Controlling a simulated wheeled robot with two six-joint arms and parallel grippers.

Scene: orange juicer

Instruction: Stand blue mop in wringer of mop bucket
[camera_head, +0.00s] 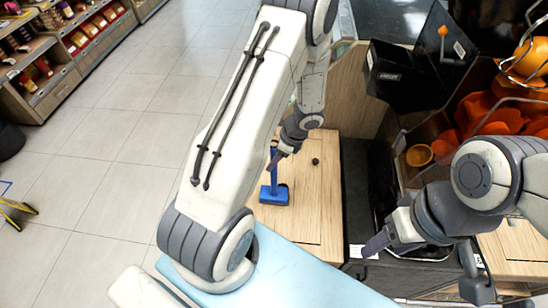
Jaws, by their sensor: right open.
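A blue upright object (272,186), which looks like the blue mop, stands on the light wooden counter (318,215). It has a thin handle and a wide, flat blue foot. My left gripper (284,151) is at the top of the handle; its fingers are small and partly hidden by my arm, so I cannot tell whether they grip it. My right gripper (376,244) is open and empty over the counter's right side, apart from the blue object. No mop bucket or wringer is clearly recognisable.
A yellow frame with blue parts (16,210) shows at the left edge, cut off. Stocked shelves (62,50) stand upper left. The tiled floor (115,140) is open. The juicer, with black panels and oranges (535,58), fills the right. A small dark knob (315,161) is on the counter.

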